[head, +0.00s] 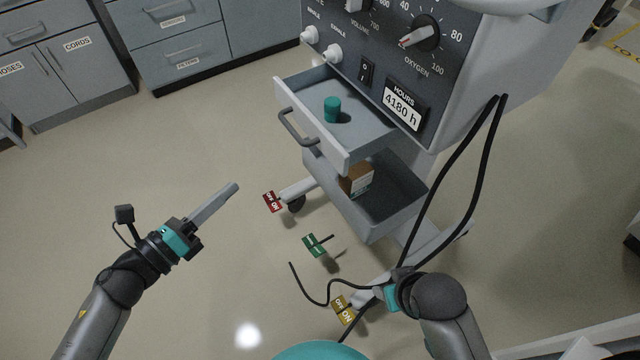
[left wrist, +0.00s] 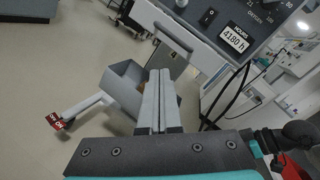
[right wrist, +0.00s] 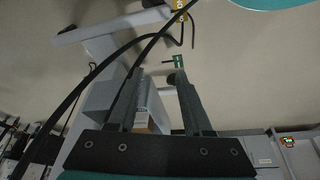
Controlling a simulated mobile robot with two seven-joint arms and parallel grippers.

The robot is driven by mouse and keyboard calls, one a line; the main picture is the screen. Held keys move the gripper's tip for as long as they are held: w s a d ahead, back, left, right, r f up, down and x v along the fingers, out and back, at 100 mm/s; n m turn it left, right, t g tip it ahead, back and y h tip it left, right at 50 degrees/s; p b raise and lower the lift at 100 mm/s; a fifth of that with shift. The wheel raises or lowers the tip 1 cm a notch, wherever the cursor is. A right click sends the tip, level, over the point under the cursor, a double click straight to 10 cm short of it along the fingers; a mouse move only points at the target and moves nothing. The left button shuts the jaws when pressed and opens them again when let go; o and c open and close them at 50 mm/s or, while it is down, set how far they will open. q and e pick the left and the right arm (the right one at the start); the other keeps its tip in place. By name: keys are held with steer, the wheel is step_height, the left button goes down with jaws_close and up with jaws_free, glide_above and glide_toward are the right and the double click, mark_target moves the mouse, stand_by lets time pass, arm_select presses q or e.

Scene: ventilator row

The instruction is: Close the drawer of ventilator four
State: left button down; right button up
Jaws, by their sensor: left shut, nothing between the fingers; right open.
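Ventilator four (head: 450,75) stands at the upper right, with its hours plate reading 4180 h; a "4" shows on it in the left wrist view (left wrist: 173,54). Its grey drawer (head: 318,135) is pulled out, with a bar handle (head: 296,128) on its front and a small teal cylinder (head: 332,108) inside. My left gripper (head: 236,185) is shut and empty, left of and below the drawer front and apart from it. The handle also shows beyond the left fingers in the left wrist view (left wrist: 173,38). My right gripper (right wrist: 160,75) is open and empty; its fingers are not clear in the head view.
An open grey bin (head: 385,210) holding a brown box (head: 357,178) is below the drawer. Black hoses (head: 478,150) hang at the right. Red (head: 272,202), green (head: 316,245) and yellow (head: 343,310) tags are low around the base. Floor left of the drawer is clear.

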arm_select(q)
steer(key=s+d+r+m+g+h+b, duration=0.3)
steer(key=s+d+m+g+h, duration=0.15)
steer(key=m, duration=0.65)
steer(key=b, duration=0.1)
glide_toward(378, 141)
steer(key=shift+s+a+f+m, duration=0.1)
steer(key=shift+a+f+m, duration=0.1)
steer(key=shift+a, duration=0.35)
steer(key=shift+s+a+f+m, duration=0.1)
steer(key=shift+a+f, duration=0.15)
steer(key=shift+a, duration=0.35)
steer(key=shift+w+d, duration=0.25)
steer(key=shift+d, duration=0.2)
arm_select(e)
steer(key=shift+w+a+r+t+y, duration=0.15)
steer(key=shift+w+a+r+t, duration=0.15)
steer(key=shift+r, duration=0.5)
steer(key=shift+w+a+r+t+y, duration=0.15)
steer(key=shift+r+t, duration=0.3)
steer(key=shift+r, duration=0.35)
steer(key=shift+w+a+r+t+y, duration=0.1)
steer(key=shift+w+a+r+t, duration=0.2)
steer(key=shift+r, duration=0.5)
